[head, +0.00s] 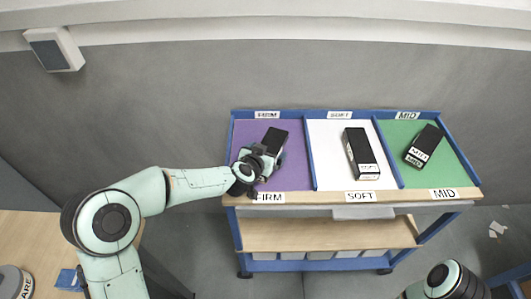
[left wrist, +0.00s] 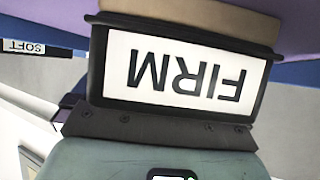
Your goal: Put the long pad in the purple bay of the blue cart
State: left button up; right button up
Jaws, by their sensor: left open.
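The blue cart (head: 233,222) has a purple bay (head: 247,137) at its left, marked FIRM. A black pad (head: 275,136) lies in the purple bay, and my left gripper hides its near part. My left gripper (head: 265,157) is open at the pad's near end, low over the bay. In the left wrist view a black-framed FIRM label (left wrist: 180,75) fills the middle, upside down, close in front of the gripper. I cannot tell whether the fingers touch the pad. My right gripper is not in view.
The white bay (head: 325,150) holds a black pad marked SOFT (head: 359,147). The green bay (head: 395,135) holds a black pad marked MID (head: 425,142). A lower wooden shelf (head: 320,235) runs under the bays. A wooden table (head: 30,240) stands at the left.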

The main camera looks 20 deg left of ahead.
pick_arm(q)
jog(key=v, duration=1.2)
dwell(0.3)
